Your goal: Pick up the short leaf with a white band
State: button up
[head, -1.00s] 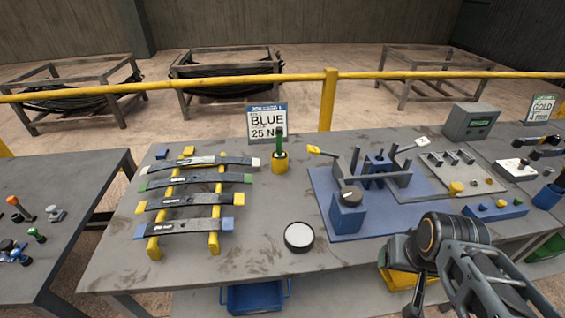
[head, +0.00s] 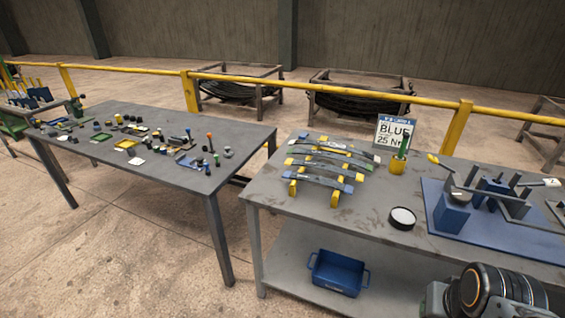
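Several dark, curved leaves lie side by side across a yellow rack (head: 293,191) on the right-hand workbench. The leaves look close in length from here, so I cannot tell which counts as short. Part of my arm shows at the bottom right, away from the rack. My gripper's fingers are not visible.
A blue-and-white sign (head: 394,131), a yellow cup (head: 398,166) with a green tool and a round white-topped dish (head: 402,218) stand right of the rack. A blue fixture plate (head: 490,222) lies farther right. The left table (head: 165,170) holds many small parts. A blue bin (head: 337,273) sits below.

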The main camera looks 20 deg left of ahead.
aim_at(323, 143)
jog(key=z, duration=0.35)
jog(key=k, duration=0.25)
jog(key=u, duration=1.85)
jog(key=i, duration=1.55)
jog(key=z, duration=0.7)
